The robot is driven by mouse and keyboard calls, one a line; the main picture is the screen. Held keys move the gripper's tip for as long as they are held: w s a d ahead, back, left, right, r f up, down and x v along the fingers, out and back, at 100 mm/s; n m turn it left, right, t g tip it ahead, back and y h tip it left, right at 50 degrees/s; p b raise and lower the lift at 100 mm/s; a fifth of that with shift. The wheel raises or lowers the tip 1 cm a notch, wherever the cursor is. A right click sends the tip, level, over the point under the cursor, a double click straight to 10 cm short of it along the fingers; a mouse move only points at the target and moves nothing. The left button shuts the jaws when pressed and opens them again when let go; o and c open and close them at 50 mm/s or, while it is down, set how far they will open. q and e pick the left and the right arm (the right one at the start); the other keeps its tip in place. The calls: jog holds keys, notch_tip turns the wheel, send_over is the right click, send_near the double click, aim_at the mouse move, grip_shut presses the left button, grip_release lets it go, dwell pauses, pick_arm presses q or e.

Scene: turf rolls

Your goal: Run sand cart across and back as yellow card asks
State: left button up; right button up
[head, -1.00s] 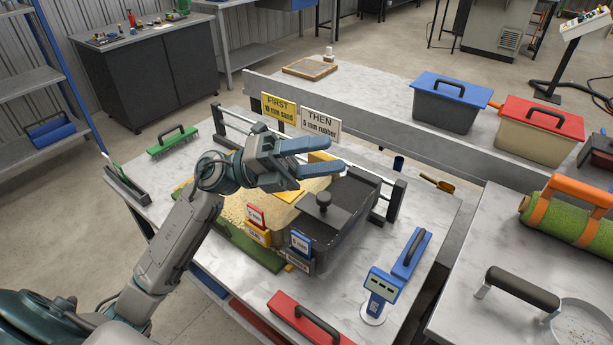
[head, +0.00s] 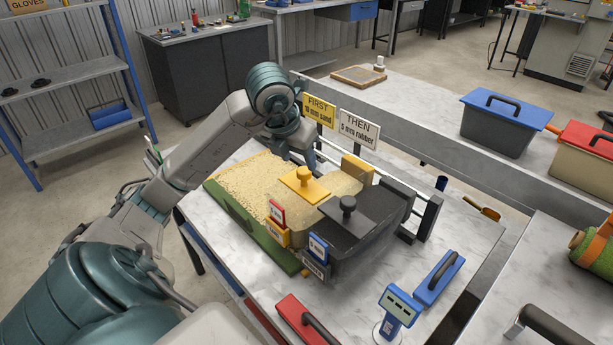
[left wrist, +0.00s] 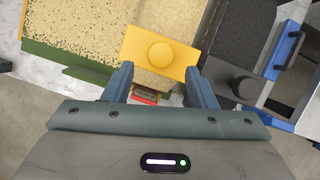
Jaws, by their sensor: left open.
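The yellow sand cart (head: 311,190), with a round knob on top, stands beside the black cart (head: 352,222) on the marble-topped bench. The cart also shows in the left wrist view (left wrist: 140,47), its knob between and just beyond my fingertips. My left gripper (head: 308,158) points down over the cart; it is open, with nothing between its fingers (left wrist: 160,72). A sand-covered green turf strip (head: 250,183) lies left of the cart. The yellow card (head: 318,108) reads "FIRST 10 mm sand"; the white card (head: 359,129) reads "THEN 5 mm rubber". My right gripper is out of view.
A rail (head: 430,215) runs behind the carts. Red (head: 277,213) and blue (head: 318,247) tags stand at their front. Lidded bins stand behind.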

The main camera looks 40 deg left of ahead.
aim_at(303, 171)
pick_arm(q)
jog(key=x, duration=0.6)
jog(key=shift+w+f+p, duration=0.15)
jog(key=shift+f+p, duration=0.2)
jog(key=shift+p, duration=0.05)
